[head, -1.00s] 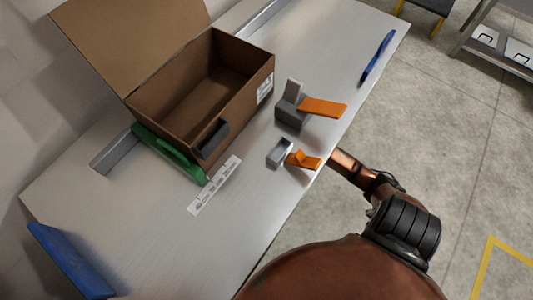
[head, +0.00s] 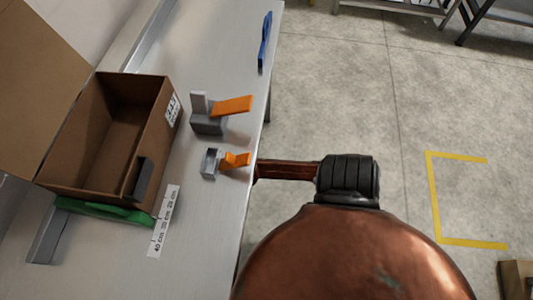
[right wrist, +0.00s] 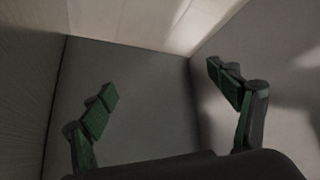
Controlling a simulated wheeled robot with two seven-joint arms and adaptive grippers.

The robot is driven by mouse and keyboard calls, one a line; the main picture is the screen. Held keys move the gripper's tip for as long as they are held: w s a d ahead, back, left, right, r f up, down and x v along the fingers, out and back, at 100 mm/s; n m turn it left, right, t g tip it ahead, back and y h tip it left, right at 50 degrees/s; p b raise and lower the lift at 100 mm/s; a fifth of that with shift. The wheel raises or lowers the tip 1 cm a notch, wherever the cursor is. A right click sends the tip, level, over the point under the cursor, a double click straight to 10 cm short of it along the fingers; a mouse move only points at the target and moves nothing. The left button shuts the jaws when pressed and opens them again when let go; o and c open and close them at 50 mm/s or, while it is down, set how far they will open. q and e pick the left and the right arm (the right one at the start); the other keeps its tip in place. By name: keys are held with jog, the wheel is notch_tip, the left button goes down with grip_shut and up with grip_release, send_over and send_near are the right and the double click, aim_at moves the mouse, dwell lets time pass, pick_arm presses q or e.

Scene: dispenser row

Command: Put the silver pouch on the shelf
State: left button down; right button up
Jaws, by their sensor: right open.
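No silver pouch shows in either view, and I cannot make out a shelf with certainty. My right gripper (right wrist: 162,80) shows in the right wrist view. Its two green-padded fingers are wide apart with nothing between them. Plain grey panels meeting at corners lie in front of it; I cannot tell what they belong to. In the head view a copper-coloured arm of mine reaches toward the table's edge, but no gripper shows there. My left gripper is out of sight.
The grey table (head: 205,225) carries an open cardboard box (head: 150,140), a green object (head: 110,211), a printed scale strip (head: 164,222), two grey holders with orange levers (head: 232,106) (head: 236,160) and a blue item (head: 265,42). Yellow tape (head: 435,200) marks clear floor.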

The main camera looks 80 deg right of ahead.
jog(key=d+r+m+t+h, duration=0.65)
jog(key=d+m, duration=0.55)
jog(key=m, duration=0.3)
jog(key=s+d+f+m+g+h, duration=0.3)
jog(key=s+d+f+m+h, duration=0.3)
jog(key=d+f+m, duration=0.25)
jog(key=s+f+m+g, duration=0.6)
jog(key=s+f, duration=0.5)
jog(key=f, duration=0.2)
jog(key=s+a+f+m+g+y, duration=0.1)
jog(key=s+a+f+g+y, duration=0.1)
jog(key=s+a, duration=0.4)
jog(key=s+a+f+m+g+y, duration=0.1)
jog(key=s+a+f+g, duration=0.3)
jog(key=s, duration=0.6)
jog(key=shift+s+a+f+y, duration=0.25)
jog(key=shift+a+f+y, duration=0.55)
jog(key=shift+a, duration=0.25)
jog(key=shift+g, duration=0.25)
